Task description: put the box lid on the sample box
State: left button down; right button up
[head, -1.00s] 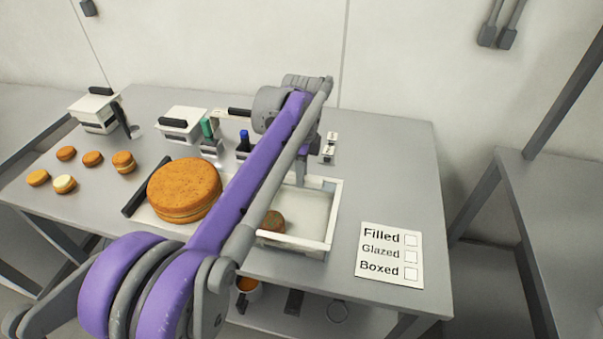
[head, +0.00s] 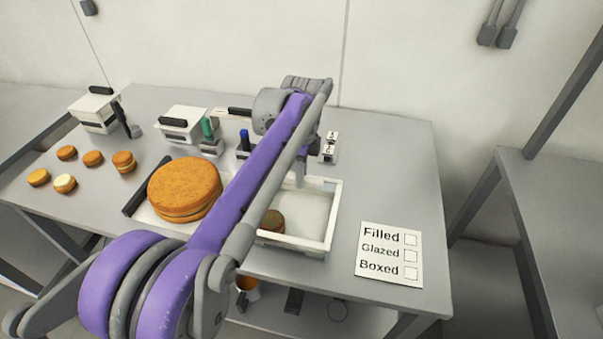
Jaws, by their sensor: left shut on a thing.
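The sample box (head: 331,222) is a shallow white open-walled tray near the front of the table, right of centre. A brown round (head: 272,221) sits in its front left part, looking dull and veiled. My left gripper (head: 300,178) points down over the back of the box and is shut. It seems to hold the box lid, which looks clear and pale and is hard to make out over the box; I cannot tell whether it touches the rim. My purple forearm hides the left side of the box. My right gripper is not in view.
A large filled round (head: 184,189) on a board stands left of my arm. Several small rounds (head: 93,158) lie further left. White containers (head: 182,124) with black handles stand behind. A checklist card (head: 389,254) lies at right; the table's right back is clear.

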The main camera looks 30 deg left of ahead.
pick_arm(q)
jog(key=shift+c, duration=0.9)
grip_release()
jog(key=shift+f, duration=0.1)
jog(key=shift+r+p, duration=2.4)
jog(key=shift+r, duration=1.15)
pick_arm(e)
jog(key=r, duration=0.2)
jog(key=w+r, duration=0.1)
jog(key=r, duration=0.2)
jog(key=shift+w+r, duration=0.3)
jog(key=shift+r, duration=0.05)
pick_arm(q)
jog(key=shift+f, duration=0.1)
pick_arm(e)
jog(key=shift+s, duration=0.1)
